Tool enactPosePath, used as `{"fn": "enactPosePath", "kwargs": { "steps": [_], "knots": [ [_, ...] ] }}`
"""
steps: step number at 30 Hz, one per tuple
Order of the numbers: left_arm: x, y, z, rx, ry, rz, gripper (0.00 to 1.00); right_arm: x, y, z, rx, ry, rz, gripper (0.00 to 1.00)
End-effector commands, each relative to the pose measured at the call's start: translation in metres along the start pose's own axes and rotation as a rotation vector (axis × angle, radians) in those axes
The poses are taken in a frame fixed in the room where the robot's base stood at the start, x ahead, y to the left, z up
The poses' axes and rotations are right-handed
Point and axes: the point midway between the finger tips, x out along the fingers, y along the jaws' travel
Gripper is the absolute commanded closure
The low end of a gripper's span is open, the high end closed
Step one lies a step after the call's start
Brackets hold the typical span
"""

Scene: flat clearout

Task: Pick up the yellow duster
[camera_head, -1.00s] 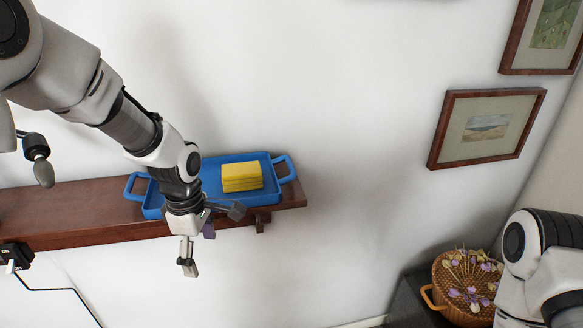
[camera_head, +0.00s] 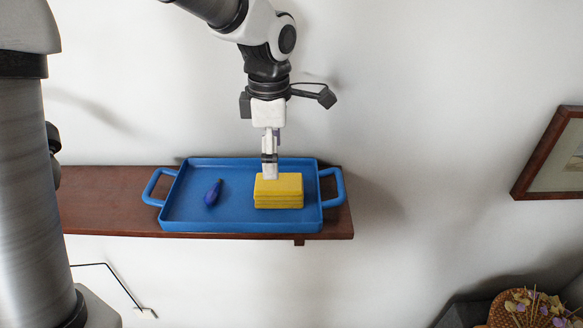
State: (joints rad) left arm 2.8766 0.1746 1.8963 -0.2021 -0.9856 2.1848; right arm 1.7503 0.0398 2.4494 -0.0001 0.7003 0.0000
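The yellow duster (camera_head: 280,195) is a folded, layered block lying in the right half of a blue tray (camera_head: 190,222). My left gripper (camera_head: 270,176) points down from above, with its fingertips at the duster's top back edge, left of its middle. The fingers overlap in this view, so I cannot tell their gap or whether they touch the duster. My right gripper is out of view.
The tray has a handle at each end and stands on a dark wooden wall shelf (camera_head: 110,200). A small dark blue object (camera_head: 213,193) lies in its left half. A framed picture (camera_head: 553,155) hangs at right. A wicker basket (camera_head: 520,310) is at lower right.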

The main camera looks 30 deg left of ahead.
Motion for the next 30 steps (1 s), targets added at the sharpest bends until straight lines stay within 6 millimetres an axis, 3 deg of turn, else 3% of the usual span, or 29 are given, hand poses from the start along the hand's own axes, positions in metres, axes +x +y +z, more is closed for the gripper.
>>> {"fn": "enactPosePath", "kwargs": {
  "steps": [8,15,23,28,30],
  "knots": [
    [0.028,-0.001,-0.001,-0.006,0.002,-0.004,0.08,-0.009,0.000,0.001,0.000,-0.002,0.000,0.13],
    [0.069,-0.001,0.000,-0.005,0.002,-0.006,0.08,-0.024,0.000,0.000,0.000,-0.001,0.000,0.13],
    [0.077,0.000,0.001,-0.004,0.000,-0.002,0.08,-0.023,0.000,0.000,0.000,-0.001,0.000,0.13],
    [0.076,0.000,0.001,-0.004,0.000,-0.003,0.69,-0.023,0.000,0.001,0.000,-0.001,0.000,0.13],
    [0.076,0.000,0.001,-0.004,0.000,-0.003,0.73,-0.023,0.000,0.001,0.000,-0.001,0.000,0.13]
  ]
}}
